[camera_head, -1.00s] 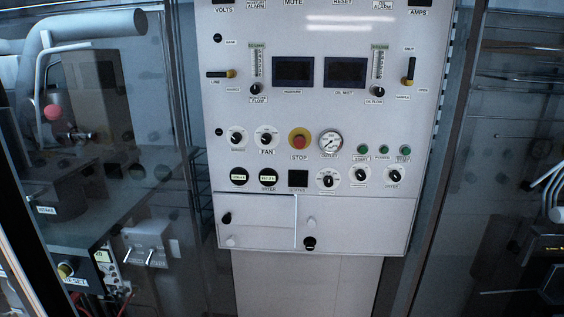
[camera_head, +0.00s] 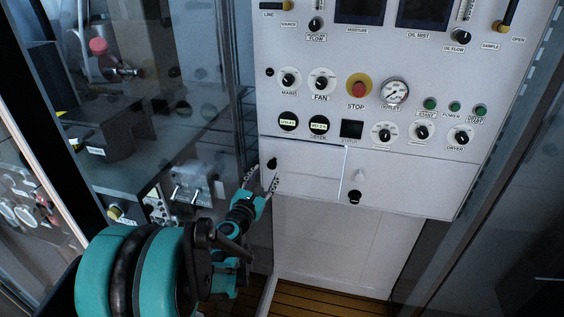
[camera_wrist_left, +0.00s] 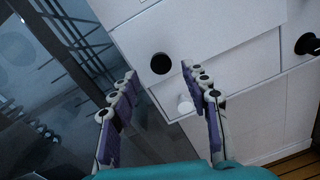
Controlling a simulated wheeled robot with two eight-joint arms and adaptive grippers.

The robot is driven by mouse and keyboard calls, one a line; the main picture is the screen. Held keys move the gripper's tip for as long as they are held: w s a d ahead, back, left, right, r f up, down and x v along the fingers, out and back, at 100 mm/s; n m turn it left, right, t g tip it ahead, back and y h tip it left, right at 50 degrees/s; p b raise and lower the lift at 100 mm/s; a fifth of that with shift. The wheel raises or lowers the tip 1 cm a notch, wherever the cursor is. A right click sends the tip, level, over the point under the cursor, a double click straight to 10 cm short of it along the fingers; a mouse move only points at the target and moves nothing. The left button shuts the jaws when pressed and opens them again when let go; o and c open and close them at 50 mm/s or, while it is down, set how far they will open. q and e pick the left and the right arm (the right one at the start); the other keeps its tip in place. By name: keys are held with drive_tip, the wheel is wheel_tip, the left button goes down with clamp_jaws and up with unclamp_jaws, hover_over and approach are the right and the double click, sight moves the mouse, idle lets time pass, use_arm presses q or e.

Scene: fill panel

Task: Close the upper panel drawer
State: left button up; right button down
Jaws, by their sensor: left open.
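The upper panel drawer (camera_head: 310,168) is at the lower left of the white panel, with a black knob (camera_head: 271,164) at its left end. In the left wrist view, the drawer front (camera_wrist_left: 215,40) appears to stand slightly out from the face below it. Its black knob (camera_wrist_left: 161,63) shows there between and just beyond my fingertips. A white knob (camera_wrist_left: 185,105) sits lower, partly beside the right finger. My left gripper (camera_head: 262,180) is open and empty, its fingertips near the drawer's left end. Whether they touch it, I cannot tell. My right gripper is out of view.
The white panel (camera_head: 400,60) carries dials, a red stop button (camera_head: 358,87) and a gauge (camera_head: 394,92). A door with a black knob (camera_head: 354,197) is right of the drawer. Glass and dark equipment (camera_head: 110,125) stand left of my arm. Wooden floor (camera_head: 330,298) shows below.

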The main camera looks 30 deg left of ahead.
sight(272, 165)
use_arm(q)
drive_tip(key=w, duration=0.4)
drive_tip(key=w+a+b, duration=0.1)
drive_tip(key=w, duration=0.1)
drive_tip(key=shift+w, duration=0.4)
clamp_jaws()
